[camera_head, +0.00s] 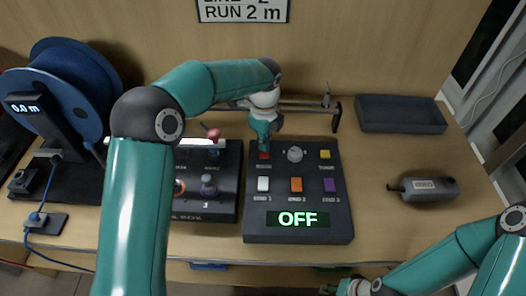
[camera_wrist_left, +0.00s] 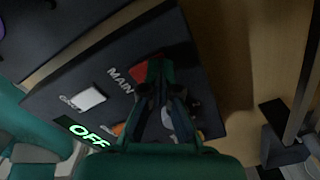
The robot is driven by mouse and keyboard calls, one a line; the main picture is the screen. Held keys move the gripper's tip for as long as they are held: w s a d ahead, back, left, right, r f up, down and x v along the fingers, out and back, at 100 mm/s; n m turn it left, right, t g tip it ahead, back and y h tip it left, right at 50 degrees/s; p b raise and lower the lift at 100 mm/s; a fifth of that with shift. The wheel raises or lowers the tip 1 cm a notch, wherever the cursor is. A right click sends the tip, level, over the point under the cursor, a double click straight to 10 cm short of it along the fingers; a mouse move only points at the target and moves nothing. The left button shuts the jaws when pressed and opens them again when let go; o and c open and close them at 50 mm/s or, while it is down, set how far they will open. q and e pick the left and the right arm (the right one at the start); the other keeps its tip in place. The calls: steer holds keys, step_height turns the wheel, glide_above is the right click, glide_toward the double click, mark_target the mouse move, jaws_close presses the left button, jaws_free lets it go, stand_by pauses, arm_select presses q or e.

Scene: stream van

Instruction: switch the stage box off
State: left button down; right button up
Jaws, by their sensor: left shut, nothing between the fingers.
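The stage box (camera_head: 341,228) is a dark box in the middle of the head view, and its display (camera_head: 298,219) reads OFF in green. Its red button (camera_head: 264,156), labelled MAIN, is at the top left of the panel; it also shows in the left wrist view (camera_wrist_left: 147,68). My left gripper (camera_head: 263,146) is shut and empty, pointing down with its tips at the red button and partly covering it. I cannot tell whether they touch. My right gripper (camera_head: 350,287) is at the bottom edge, partly cut off; its fingers are unclear.
A second dark box (camera_head: 226,213) with knobs stands close left of the stage box. A blue cable reel (camera_head: 65,85) is at far left. A dark tray (camera_head: 400,113) and a grey handheld device (camera_head: 430,189) are on the right. The bench between them is clear.

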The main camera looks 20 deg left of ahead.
arm_select(q)
steer(key=shift+r+p, duration=3.15)
steer(key=shift+r, duration=0.35)
steer(key=shift+f, duration=0.1)
